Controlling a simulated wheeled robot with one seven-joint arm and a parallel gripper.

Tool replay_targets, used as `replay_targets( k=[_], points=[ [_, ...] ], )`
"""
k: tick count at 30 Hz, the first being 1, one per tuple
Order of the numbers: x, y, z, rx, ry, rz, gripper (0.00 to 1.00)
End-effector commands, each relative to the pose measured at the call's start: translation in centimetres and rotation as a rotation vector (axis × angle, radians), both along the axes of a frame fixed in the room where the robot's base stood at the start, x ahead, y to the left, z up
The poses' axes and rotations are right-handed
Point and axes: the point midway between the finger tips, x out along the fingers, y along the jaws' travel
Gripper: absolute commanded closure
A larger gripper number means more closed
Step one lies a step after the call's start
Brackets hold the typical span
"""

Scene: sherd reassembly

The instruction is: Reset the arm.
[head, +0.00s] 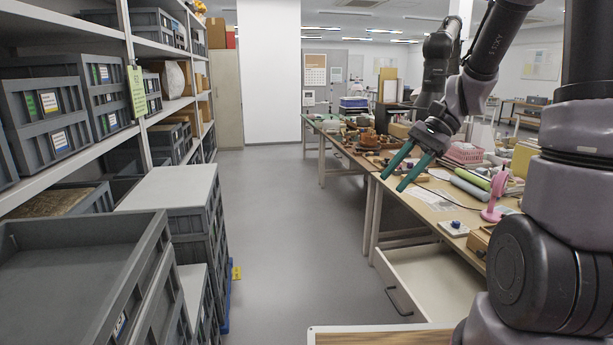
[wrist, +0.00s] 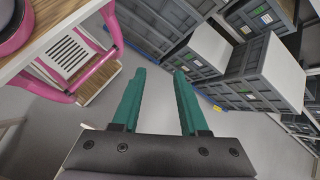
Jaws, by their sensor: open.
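My gripper (head: 400,172) is at the right of the head view, raised in front of the long workbench (head: 440,213), over its near-aisle edge. Its two green fingers are apart with nothing between them. In the wrist view my gripper (wrist: 160,82) also shows open and empty, with grey floor (wrist: 158,115) between and beyond the fingers. My arm comes down to it from the upper right of the head view. No object is held.
Shelves (head: 155,48) with grey crates line the left. Stacked crates (head: 170,188) stand beside the aisle. An open drawer (head: 430,280) juts from the bench. The bench carries a pink basket (head: 463,153) and a pink stand (head: 494,198). The aisle floor (head: 280,220) is clear.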

Motion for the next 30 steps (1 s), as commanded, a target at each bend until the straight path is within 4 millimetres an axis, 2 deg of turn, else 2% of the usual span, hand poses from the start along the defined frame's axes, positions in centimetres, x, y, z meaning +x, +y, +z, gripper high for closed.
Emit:
replay_targets(
  k=[3,18,24,30],
  points=[
    [-1.6,-0.6,2.6,-0.124,-0.168,0.064,0.57],
    [-7.0,-4.4,12.4,-0.542,-0.85,0.198,0.57],
    [-8.0,-5.0,14.1,-0.601,-0.969,0.205,0.57],
    [-8.0,-5.1,14.2,-0.606,-0.979,0.205,0.57]
  ],
)
